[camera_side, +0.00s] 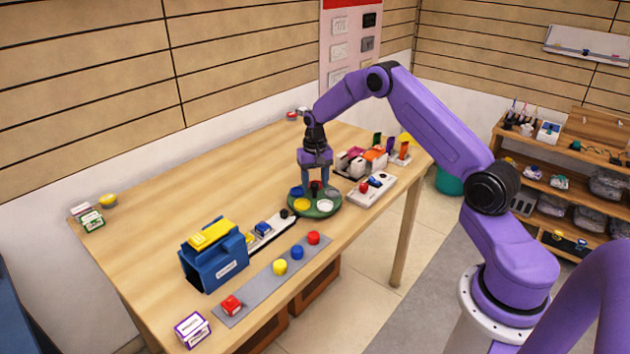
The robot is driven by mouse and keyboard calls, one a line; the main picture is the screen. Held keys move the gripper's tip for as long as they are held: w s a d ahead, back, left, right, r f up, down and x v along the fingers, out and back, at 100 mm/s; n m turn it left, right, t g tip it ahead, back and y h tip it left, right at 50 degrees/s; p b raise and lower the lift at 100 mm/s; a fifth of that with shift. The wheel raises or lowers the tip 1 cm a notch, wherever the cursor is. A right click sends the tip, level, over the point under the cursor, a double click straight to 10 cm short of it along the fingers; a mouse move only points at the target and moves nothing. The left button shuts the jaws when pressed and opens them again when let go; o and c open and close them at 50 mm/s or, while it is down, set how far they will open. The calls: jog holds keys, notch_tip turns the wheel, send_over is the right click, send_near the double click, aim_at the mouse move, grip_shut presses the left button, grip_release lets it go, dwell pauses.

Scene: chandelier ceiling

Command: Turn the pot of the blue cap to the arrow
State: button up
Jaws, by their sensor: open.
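A round green turntable (313,212) stands near the table's right-front edge. Around its top sit a blue pot (296,191), a yellow one (301,204), a white one (325,206) and a grey one (333,192). A dark red and black knob (316,188) stands at its middle. My gripper (316,181) points down over the turntable with its fingers apart, one on each side of the knob; I cannot tell whether they touch it. A blue cap (297,252) is on a grey strip (262,284) in front. I cannot make out the arrow clearly.
A blue box (214,262) stands left, and a white tray (370,188) right. The table's back left is mostly clear.

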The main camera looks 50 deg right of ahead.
jog(key=shift+c, duration=0.3)
grip_shut()
jog(key=shift+n, duration=0.4)
jog(key=n, duration=0.6)
jog(key=shift+d, duration=0.1)
jog(key=n, duration=0.3)
jog(key=shift+n, duration=0.4)
jog(key=shift+d+r+n, duration=0.1)
jog(key=shift+n, duration=1.9)
